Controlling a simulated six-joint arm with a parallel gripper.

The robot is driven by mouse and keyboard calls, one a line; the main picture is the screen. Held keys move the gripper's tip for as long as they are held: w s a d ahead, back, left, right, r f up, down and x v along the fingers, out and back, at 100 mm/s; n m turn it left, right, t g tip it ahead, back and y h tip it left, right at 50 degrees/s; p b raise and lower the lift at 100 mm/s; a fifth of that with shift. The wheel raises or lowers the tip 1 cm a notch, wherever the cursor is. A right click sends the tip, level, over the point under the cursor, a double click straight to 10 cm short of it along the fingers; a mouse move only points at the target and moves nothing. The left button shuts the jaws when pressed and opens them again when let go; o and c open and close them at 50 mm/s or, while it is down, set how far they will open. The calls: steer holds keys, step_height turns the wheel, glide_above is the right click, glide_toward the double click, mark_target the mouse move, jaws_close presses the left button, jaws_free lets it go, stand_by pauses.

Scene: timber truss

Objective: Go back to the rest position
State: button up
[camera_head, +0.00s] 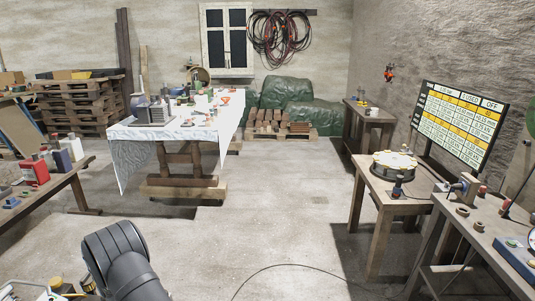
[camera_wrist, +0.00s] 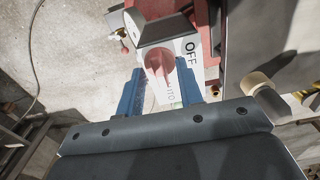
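My gripper (camera_wrist: 160,88) shows in the wrist view with two blue fingers set apart. A red knob (camera_wrist: 162,68) on a white plate (camera_wrist: 188,66) lies just beyond and between the fingertips. The plate is lettered "OFF" and, partly covered, what looks like "AUTO". I see nothing held between the fingers; whether a fingertip touches the knob I cannot tell. In the head view a dark link of my arm rises at the bottom left, and my gripper is not seen there.
A grey box-shaped part (camera_wrist: 163,28) and a red surface (camera_wrist: 205,22) sit close beyond the fingers. A pale cylinder (camera_wrist: 257,84) is at the right. In the head view, benches (camera_head: 385,192) line the right, a white-covered table (camera_head: 185,131) stands left of centre, and open floor (camera_head: 270,215) lies between.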

steer(key=shift+r, duration=0.1)
step_height(320, 180, up, 17)
step_height(320, 180, down, 17)
steer(key=shift+f, duration=0.15)
steer(key=shift+n, duration=0.3)
steer(key=n, duration=0.4)
steer(key=shift+r+n, duration=0.3)
step_height(320, 180, up, 17)
steer(key=w+d+r+m+t, duration=0.1)
steer(key=w+d+r, duration=0.2)
steer(key=w+d, duration=0.2)
steer(key=shift+w+d+r+t+y, duration=0.3)
steer(key=shift+w+d+r, duration=0.1)
steer(key=shift+w, duration=0.4)
